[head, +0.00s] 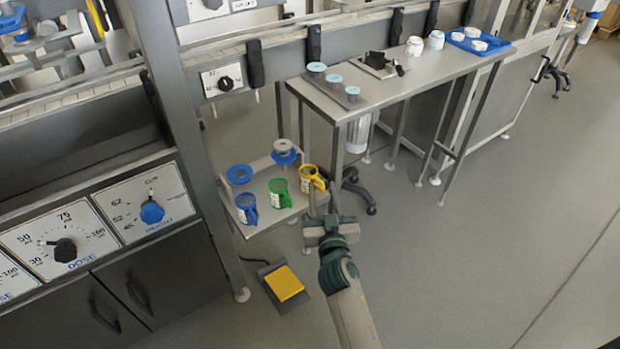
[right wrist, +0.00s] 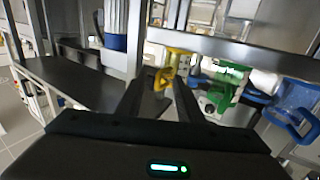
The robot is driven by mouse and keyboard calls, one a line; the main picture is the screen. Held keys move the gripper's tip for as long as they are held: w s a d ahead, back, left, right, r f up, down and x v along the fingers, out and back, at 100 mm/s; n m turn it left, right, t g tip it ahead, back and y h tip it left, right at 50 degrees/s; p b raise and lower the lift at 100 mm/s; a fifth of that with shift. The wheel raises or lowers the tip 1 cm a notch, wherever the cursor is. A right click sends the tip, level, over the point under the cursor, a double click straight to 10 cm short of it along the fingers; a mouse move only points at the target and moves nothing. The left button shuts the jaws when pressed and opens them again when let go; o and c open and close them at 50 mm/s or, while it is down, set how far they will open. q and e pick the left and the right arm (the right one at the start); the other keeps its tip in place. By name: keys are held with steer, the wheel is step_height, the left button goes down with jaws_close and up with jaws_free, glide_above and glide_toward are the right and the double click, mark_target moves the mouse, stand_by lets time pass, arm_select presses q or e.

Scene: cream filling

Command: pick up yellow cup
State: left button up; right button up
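The yellow cup (head: 310,178) stands at the right end of a small side table (head: 262,220), beside the green cup (head: 279,191) and the blue cup (head: 246,208). My right gripper (head: 323,197) is open, close to the yellow cup on its right and near side. In the right wrist view the yellow cup (right wrist: 178,56) shows ahead of the open fingers (right wrist: 158,88), its handle in line with the gap. Nothing is held. The green cup (right wrist: 228,82) and blue cup (right wrist: 296,102) are to its right there. My left gripper is not in view.
Blue rings (head: 240,174) lie behind the cups. A long metal table (head: 400,88) with jars and a blue tray (head: 480,46) stands behind to the right. A yellow foot pedal (head: 284,283) lies on the floor. Floor on the right is clear.

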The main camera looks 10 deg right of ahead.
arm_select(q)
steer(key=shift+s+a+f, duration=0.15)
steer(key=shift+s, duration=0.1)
arm_select(e)
steer(key=shift+c, duration=0.7)
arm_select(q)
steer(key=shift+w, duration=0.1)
arm_select(e)
jaws_close()
step_height(320, 180, up, 3)
steer(key=shift+f+p, duration=0.15)
steer(key=shift+p, duration=0.35)
arm_select(q)
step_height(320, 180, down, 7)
steer(key=p, duration=0.2)
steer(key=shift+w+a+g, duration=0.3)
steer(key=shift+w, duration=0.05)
arm_select(e)
steer(key=s+d+r, duration=0.3)
steer(key=s+r, duration=0.5)
steer(key=s, duration=0.3)
steer(key=shift+d+r, duration=0.15)
steer(key=shift+d, duration=0.25)
